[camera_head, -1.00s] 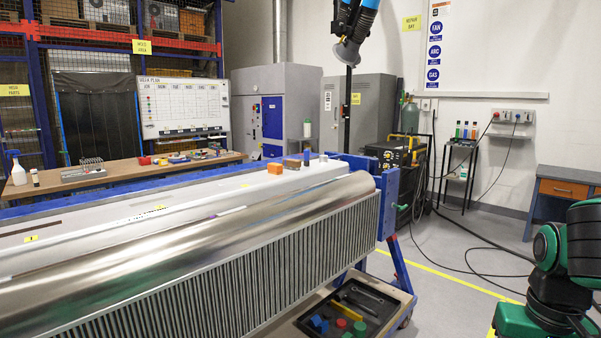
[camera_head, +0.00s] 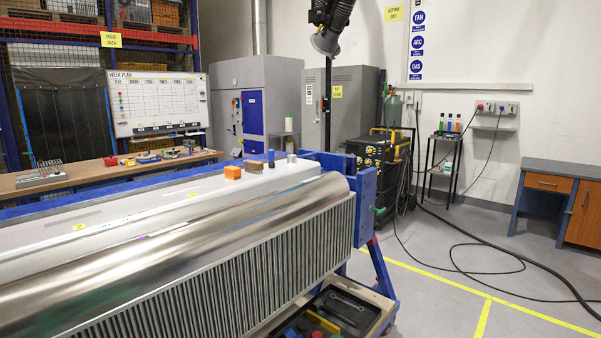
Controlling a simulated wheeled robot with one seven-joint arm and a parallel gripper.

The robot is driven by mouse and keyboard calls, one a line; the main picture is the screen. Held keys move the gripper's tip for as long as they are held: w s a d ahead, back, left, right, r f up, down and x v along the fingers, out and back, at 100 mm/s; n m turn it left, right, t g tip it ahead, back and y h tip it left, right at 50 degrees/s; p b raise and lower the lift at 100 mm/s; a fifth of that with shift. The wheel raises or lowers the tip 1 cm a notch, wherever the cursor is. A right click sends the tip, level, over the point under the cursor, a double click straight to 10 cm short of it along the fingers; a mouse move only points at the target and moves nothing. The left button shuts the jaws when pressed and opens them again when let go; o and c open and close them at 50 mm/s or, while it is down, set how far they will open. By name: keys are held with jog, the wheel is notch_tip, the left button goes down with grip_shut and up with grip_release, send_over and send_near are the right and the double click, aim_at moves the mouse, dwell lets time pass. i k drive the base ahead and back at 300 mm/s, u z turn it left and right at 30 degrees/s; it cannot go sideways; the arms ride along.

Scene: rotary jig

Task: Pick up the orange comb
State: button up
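I cannot make out a comb shape for certain. An orange block-like piece (camera_head: 232,172) sits on the white top of the long jig (camera_head: 130,216), near its right end. It is small, and I cannot tell whether it has teeth. A brownish piece (camera_head: 254,166), a blue upright piece (camera_head: 271,158) and a grey piece (camera_head: 291,158) stand just to its right. My gripper is not in view.
The jig's blue end frame (camera_head: 366,205) stands at its right. A dark tool tray (camera_head: 345,312) lies low below it. A wooden bench (camera_head: 95,175) runs behind. Open floor lies right, with cables (camera_head: 500,268) across it. A desk (camera_head: 560,200) stands far right.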

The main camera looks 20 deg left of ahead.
aim_at(234, 173)
jog(key=z, duration=1.1)
jog(key=i, duration=1.65)
jog(key=u, duration=3.45)
jog(key=i, duration=0.75)
jog(key=u, duration=0.15)
